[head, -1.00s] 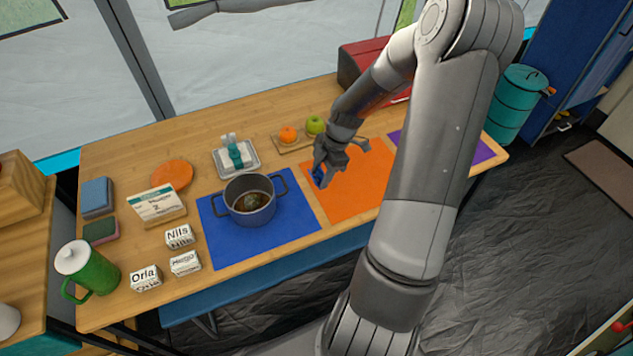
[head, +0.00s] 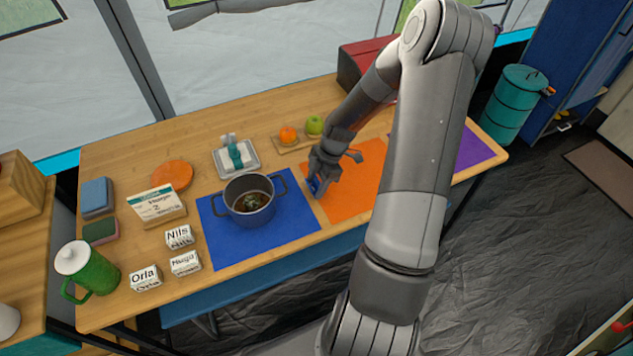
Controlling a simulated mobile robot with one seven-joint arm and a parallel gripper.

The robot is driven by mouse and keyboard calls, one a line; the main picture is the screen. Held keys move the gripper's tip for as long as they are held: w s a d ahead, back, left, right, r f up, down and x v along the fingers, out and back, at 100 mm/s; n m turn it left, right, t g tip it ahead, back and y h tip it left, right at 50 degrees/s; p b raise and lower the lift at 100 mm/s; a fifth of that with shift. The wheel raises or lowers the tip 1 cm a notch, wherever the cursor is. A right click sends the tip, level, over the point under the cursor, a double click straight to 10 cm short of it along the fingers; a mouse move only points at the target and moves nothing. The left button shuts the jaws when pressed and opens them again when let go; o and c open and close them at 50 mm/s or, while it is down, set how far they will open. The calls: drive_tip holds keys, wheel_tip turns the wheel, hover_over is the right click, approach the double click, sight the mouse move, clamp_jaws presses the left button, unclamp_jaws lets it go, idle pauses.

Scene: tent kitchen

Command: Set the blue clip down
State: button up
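The blue clip (head: 314,186) is a small dark blue piece between the fingers of my gripper (head: 317,188), mostly hidden by them. My gripper looks shut on it. It points down over the left edge of the orange mat (head: 352,201), by the gap to the blue mat (head: 293,236). I cannot tell whether the clip touches the table.
A dark pot (head: 249,214) stands on the blue mat, left of my gripper. The orange mat's front is clear.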

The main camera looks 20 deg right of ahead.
drive_tip(key=o, duration=0.4)
drive_tip(key=shift+c, duration=0.2)
drive_tip(key=v, duration=1.2)
drive_tip(key=s+a+r+m+t+h, duration=0.1)
drive_tip(key=s+a+r+m, duration=0.2)
drive_tip(key=r, duration=0.2)
drive_tip(key=s+a+r+m+h, duration=0.2)
drive_tip(key=a+r+m, duration=0.1)
drive_tip(key=r, duration=0.3)
drive_tip(key=s+a+r+m+t+h, duration=0.1)
drive_tip(key=s+a+r+m, duration=0.2)
drive_tip(key=a+r, duration=0.15)
drive_tip(key=s+a+r+m+t, duration=0.3)
drive_tip(key=s+a+r+m, duration=0.2)
drive_tip(key=s+r+m, duration=0.4)
drive_tip(key=shift+s+t, duration=0.3)
drive_tip(key=shift+s, duration=1.7)
